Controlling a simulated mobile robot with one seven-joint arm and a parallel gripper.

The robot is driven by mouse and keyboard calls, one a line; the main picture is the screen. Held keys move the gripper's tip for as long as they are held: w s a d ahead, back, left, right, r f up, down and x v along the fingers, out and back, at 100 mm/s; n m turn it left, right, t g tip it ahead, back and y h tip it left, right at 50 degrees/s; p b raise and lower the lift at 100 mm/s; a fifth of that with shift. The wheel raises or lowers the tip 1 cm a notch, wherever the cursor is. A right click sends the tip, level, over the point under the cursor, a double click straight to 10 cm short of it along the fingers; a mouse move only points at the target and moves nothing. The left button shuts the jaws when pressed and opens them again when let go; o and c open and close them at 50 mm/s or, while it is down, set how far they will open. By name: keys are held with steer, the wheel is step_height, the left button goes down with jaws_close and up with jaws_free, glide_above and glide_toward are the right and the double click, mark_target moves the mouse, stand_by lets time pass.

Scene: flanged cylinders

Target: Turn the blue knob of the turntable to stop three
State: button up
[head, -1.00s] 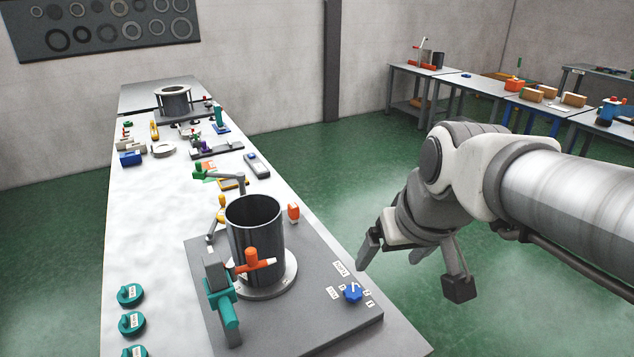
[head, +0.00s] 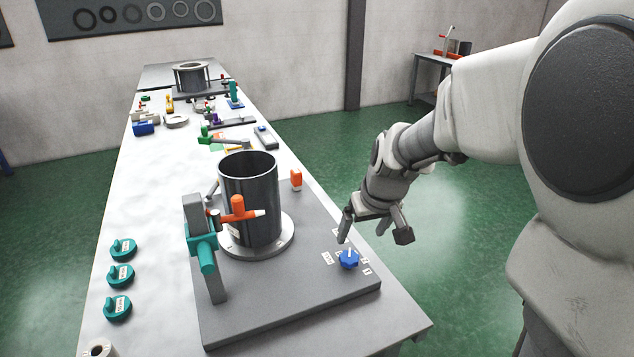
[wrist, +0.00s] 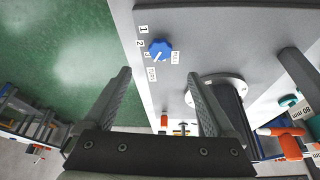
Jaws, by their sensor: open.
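The blue knob (head: 348,259) sits near the right front corner of the grey turntable plate (head: 270,305), with small white labels around it. In the wrist view the knob (wrist: 160,50) has labels 1, 2 and 3 on one side, and a white pointer line shows on it. A dark open cylinder (head: 250,200) stands upright on a flanged disc on the plate. My gripper (head: 364,228) is open and empty, above and just beyond the knob near the plate's right edge. In the wrist view the knob lies ahead of the two fingers, apart from them.
A teal clamp post (head: 203,245) with an orange-handled part (head: 238,209) stands beside the cylinder. An orange block (head: 296,179) is at the plate's back edge. Several teal knobs (head: 120,275) lie on the left tabletop. Green floor is open to the right.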

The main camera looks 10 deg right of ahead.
mark_target(350, 257)
steer(key=b+x, duration=0.1)
steer(key=x, duration=1)
steer(key=shift+w+f+b, duration=0.1)
steer(key=shift+f+b, duration=0.05)
steer(key=shift+b, duration=0.15)
steer(key=c, duration=1.4)
steer(key=shift+o, duration=0.2)
steer(key=shift+a+m+h+p, duration=0.15)
steer(key=shift+m+h+p, duration=0.15)
steer(key=shift+m+p, duration=0.9)
steer(key=shift+p, duration=0.6)
steer(key=shift+h, duration=0.3)
steer(key=shift+m, duration=0.3)
